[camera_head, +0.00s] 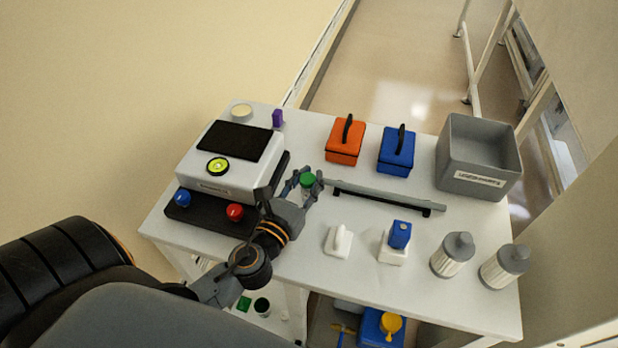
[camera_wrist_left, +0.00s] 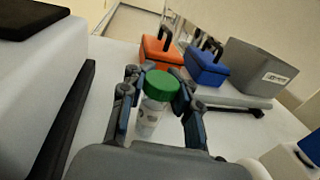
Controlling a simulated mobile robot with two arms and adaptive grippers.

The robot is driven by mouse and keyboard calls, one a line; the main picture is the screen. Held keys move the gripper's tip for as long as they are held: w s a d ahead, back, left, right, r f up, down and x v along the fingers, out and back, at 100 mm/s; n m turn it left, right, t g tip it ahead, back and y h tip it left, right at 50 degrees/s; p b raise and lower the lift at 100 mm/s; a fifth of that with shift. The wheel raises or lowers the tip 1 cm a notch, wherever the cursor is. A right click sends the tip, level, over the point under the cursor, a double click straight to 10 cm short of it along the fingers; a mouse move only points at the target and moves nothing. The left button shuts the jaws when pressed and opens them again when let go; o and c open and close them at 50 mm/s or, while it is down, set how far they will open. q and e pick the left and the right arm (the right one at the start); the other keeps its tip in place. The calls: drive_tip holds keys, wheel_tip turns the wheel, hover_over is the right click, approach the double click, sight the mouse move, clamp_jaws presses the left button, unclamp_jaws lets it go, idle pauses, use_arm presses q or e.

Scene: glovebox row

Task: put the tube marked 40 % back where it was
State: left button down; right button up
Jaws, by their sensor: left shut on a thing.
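A clear tube with a green screw cap (camera_head: 307,180) is held upright in my left gripper (camera_head: 306,184), just right of the white instrument. The left wrist view shows the green-capped tube (camera_wrist_left: 151,114) between the two fingers, with a pale label whose marking I cannot read. My left gripper (camera_wrist_left: 155,112) is shut on this tube, one finger on each side. Whether the tube's base touches the table is hidden. My right gripper is not in view.
A white instrument (camera_head: 230,180) with blue and red knobs stands left. A grey bar (camera_head: 385,197) lies to the right. Behind are an orange case (camera_head: 345,145), a blue case (camera_head: 396,157) and a grey bin (camera_head: 478,182). Two lidded bottles (camera_head: 452,256) stand front right.

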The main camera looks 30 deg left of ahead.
use_arm(q)
drive_tip(key=c, duration=1)
unclamp_jaws()
